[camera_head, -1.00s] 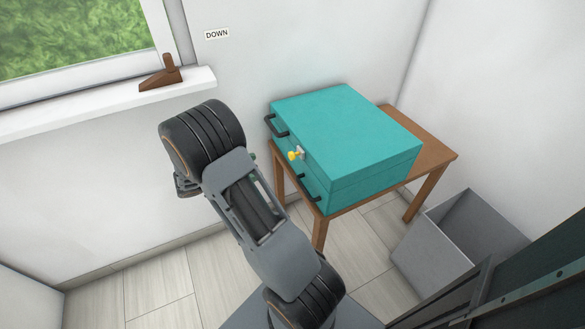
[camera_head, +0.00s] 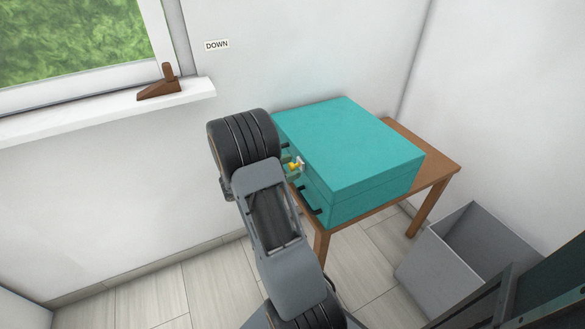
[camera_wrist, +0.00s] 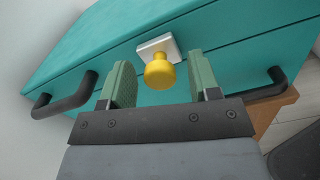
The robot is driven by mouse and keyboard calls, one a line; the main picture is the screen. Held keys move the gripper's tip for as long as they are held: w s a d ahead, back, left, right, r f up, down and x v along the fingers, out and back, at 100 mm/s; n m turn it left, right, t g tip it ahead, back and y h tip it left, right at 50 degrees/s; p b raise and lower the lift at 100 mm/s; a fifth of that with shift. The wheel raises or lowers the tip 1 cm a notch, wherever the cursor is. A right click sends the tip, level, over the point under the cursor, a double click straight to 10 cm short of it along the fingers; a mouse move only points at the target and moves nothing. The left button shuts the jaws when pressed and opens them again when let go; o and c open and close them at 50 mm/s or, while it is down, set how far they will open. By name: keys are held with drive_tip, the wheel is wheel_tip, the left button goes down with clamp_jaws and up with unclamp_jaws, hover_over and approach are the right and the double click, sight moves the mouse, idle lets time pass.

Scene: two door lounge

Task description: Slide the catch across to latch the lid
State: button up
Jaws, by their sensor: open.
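The teal box (camera_head: 350,147) sits on a wooden table with its lid (camera_wrist: 160,30) down. The catch (camera_wrist: 159,68) is a yellow knob on a pale plate on the box's front, at the seam between lid and body. The catch also shows in the head view (camera_head: 294,166), partly beside my arm. My gripper (camera_wrist: 163,85) is open, with one green finger on each side of the knob in the wrist view. I cannot tell whether either finger touches the knob. In the head view my arm hides most of the gripper.
Two black handles stick out from the box front, left (camera_wrist: 65,96) and right (camera_wrist: 265,85) of the catch. The wooden table (camera_head: 438,158) has a bare strip at the right. A grey bin (camera_head: 440,265) stands on the floor beside it. A brown wedge (camera_head: 160,88) sits on the windowsill.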

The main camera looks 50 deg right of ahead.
drive_tip(key=shift+s+d, duration=0.2)
drive_tip(key=shift+d, duration=0.25)
drive_tip(key=shift+c, duration=0.2)
clamp_jaws()
